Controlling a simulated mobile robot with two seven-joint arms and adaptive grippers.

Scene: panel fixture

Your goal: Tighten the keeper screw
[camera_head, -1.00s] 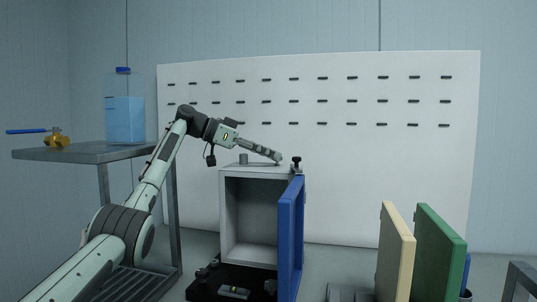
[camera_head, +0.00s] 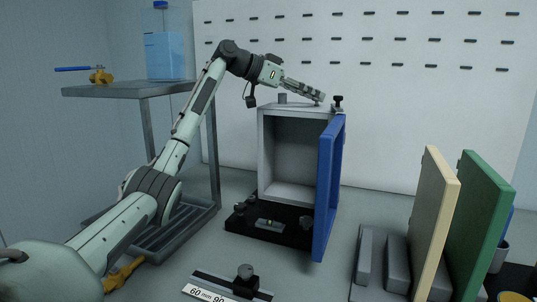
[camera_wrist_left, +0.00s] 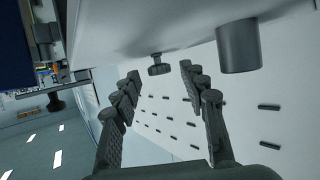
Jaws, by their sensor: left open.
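A grey box (camera_head: 292,150) with an open front stands on a black base, its blue door (camera_head: 328,190) swung open. A black knob (camera_head: 338,102) stands on the box top at its right corner, and a short grey post (camera_head: 282,98) stands further left. My left gripper (camera_head: 316,97) is over the box top, left of the black knob and apart from it. In the left wrist view its fingers (camera_wrist_left: 160,85) are spread and empty. A small dark knob (camera_wrist_left: 158,65) shows beyond them, with the post (camera_wrist_left: 239,46) to the right. I cannot tell which part is the keeper screw. My right gripper is out of view.
A side table (camera_head: 130,89) at left holds a yellow valve (camera_head: 101,76) and a blue container (camera_head: 165,55). Cream (camera_head: 433,225) and green (camera_head: 472,215) panels stand at right. A labelled gauge strip (camera_head: 225,289) lies in front. A pegboard (camera_head: 400,100) is behind.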

